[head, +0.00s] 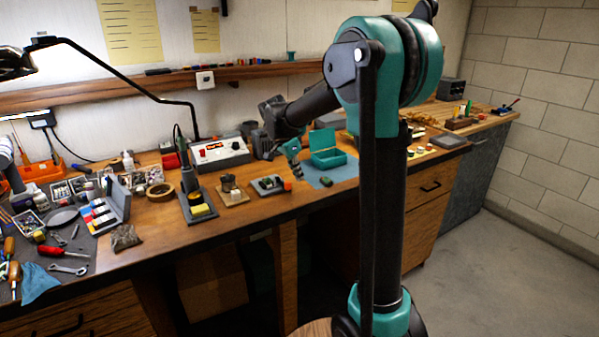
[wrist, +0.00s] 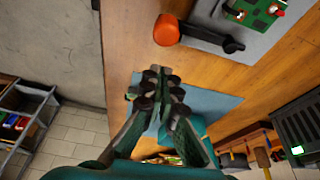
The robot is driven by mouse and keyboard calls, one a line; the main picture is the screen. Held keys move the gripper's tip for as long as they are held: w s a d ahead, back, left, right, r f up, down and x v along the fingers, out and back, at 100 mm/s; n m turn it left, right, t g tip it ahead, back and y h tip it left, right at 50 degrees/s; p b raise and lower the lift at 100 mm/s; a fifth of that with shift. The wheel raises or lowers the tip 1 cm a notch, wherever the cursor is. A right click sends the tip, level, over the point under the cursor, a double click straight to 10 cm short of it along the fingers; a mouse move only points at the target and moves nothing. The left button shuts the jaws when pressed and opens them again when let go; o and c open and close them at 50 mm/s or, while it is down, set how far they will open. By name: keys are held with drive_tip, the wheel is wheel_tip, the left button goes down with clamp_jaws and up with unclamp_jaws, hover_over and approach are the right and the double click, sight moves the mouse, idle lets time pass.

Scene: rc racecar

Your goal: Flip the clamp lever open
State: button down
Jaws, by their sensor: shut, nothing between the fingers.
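The clamp lever (wrist: 205,36) shows at the top of the wrist view as a dark arm with an orange knob (wrist: 166,30) on its left end. In the head view my gripper (head: 292,152) hangs above the bench, behind the fixture.
A blue mat (head: 343,174) with an open teal box (head: 327,157) lies right of the fixture. An iron stand (head: 199,212) with a yellow sponge is to the left. The bench's front edge is close to the fixture.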

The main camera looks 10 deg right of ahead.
drive_tip(key=m, duration=0.1)
drive_tip(key=s+a+m+g, duration=0.1)
drive_tip(key=m, duration=0.1)
drive_tip(key=shift+s+a, duration=0.2)
drive_tip(key=shift+s, duration=0.05)
drive_tip(key=shift+s+a, duration=0.35)
drive_tip(key=shift+a, duration=0.05)
drive_tip(key=shift+a, duration=0.1)
drive_tip(key=d, duration=0.4)
drive_tip(key=shift+w+r, duration=0.1)
drive_tip(key=shift+r, duration=0.2)
drive_tip(key=v, duration=0.9)
drive_tip(key=shift+a+r, duration=0.15)
drive_tip(key=shift+a, duration=0.1)
drive_tip(key=shift+w, duration=0.15)
drive_tip(key=s+d+f+n+t+y, duration=0.1)
drive_tip(key=s+d+f+n, duration=0.2)
drive_tip(key=s+f+n, duration=0.5)
drive_tip(key=s+d+f+n+t+y, duration=0.2)
drive_tip(key=s+d+f+n, duration=0.2)
drive_tip(key=s+f+n, duration=0.4)
drive_tip(key=s+f, duration=0.7)
drive_tip(key=s, duration=0.4)
drive_tip(key=shift+t, duration=0.3)
